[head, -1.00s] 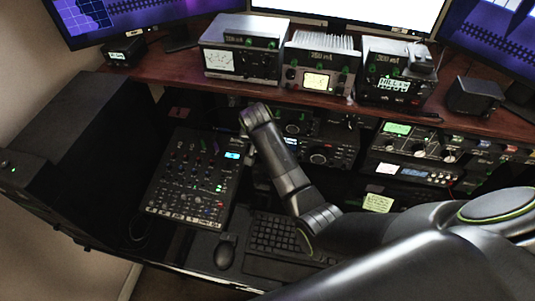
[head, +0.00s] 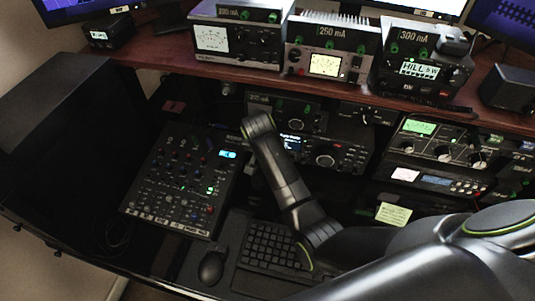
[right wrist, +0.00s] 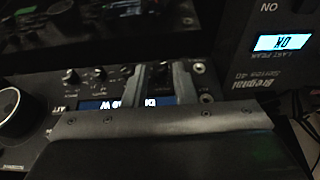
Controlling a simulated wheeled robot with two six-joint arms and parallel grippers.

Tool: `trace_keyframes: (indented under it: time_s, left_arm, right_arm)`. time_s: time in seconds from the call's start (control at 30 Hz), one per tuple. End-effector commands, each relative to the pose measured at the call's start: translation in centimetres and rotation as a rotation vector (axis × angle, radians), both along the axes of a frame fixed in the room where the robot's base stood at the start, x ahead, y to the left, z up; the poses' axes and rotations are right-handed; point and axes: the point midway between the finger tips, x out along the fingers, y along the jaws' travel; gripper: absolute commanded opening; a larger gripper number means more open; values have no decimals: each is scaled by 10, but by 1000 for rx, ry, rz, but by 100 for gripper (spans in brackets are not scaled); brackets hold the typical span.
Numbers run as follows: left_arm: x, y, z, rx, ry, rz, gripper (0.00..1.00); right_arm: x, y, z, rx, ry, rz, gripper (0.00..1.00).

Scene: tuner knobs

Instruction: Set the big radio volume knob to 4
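A black radio (head: 345,157) with a lit screen and a large round dial (head: 326,160) sits under the shelf. In the right wrist view, upside down, its large dial (right wrist: 16,112) is at the left edge. Its lit screen (right wrist: 100,104) is partly covered by my gripper. Several small knobs (right wrist: 85,74) line its face; I cannot tell which is the volume knob or read its setting. My right gripper (right wrist: 160,70) has its fingers apart at the radio's face, with a small dark part between them; contact is unclear. The head view hides these fingers behind my arm. My left gripper is out of view.
A mixer (head: 180,190) with a blue display stands left of my right arm. A keyboard (head: 275,250) and a mouse (head: 212,263) lie in front. Other radio units (head: 440,150) stand at the right. Several meters stand on the wooden shelf (head: 160,70) above.

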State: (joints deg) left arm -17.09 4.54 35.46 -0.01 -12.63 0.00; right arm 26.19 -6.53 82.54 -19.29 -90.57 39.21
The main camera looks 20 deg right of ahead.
Motion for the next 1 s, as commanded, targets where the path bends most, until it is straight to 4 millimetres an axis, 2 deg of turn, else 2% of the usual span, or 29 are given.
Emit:
trace_keyframes:
  time_s: [0.1,0.47,0.67,0.87,1.0]
  left_arm:
    - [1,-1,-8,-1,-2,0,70]
    - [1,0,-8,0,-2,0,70]
    - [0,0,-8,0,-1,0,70]
    - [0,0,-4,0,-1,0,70]
    - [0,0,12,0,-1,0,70]
  right_arm:
    - [-1,1,-7,0,0,-1,24]
    - [-1,1,-7,0,0,-2,24]
    - [-1,1,-7,0,0,-2,1]
    - [-1,0,-6,12,-7,-2,0]
    - [-3,-4,-3,77,-52,-3,0]
